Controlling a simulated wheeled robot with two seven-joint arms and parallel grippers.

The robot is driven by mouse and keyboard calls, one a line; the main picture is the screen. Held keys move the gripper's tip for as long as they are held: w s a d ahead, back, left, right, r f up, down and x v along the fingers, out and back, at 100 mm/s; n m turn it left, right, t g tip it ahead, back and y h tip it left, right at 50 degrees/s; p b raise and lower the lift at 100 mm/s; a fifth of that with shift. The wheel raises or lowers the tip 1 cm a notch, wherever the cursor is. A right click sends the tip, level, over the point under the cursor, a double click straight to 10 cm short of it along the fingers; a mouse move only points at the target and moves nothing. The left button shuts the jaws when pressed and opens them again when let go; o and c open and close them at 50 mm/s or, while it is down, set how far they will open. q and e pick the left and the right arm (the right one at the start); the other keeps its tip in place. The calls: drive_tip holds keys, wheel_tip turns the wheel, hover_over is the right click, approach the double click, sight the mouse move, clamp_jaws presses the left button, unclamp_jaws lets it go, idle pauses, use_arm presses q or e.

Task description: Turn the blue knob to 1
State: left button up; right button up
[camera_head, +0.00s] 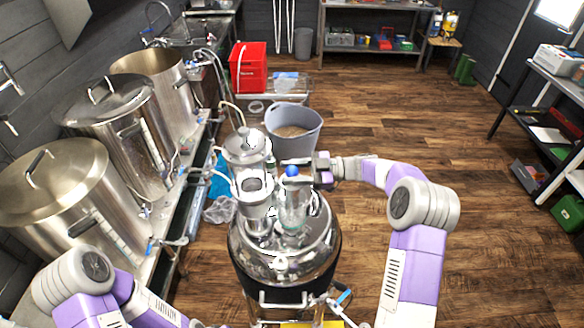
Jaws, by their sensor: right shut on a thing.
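The blue knob (291,170) shows as a small round blue ball on top of the fittings above the shiny metal vessel (262,258). My right gripper (300,174) reaches in from the right at the knob's height and is shut on it. The fingers are small in the picture and partly hide the knob. Any number marks around the knob are too small to read. My left arm shows at the lower left, but its gripper is out of view.
Large steel kettles (72,190) stand along the left wall with hoses and valves. A grey tub (293,128) stands behind the vessel, and a red crate (248,68) is farther back. Shelves (552,85) line the right side. The wooden floor (430,110) is clear right of centre.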

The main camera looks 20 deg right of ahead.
drive_tip(key=shift+n+g, duration=1.5)
drive_tip(key=shift+g, duration=1)
drive_tip(key=o, duration=0.9)
drive_tip(key=shift+a, duration=0.1)
drive_tip(key=shift+o, duration=0.2)
drive_tip(key=d, duration=0.7)
drive_tip(key=shift+w+d, duration=0.3)
drive_tip(key=shift+w, duration=0.1)
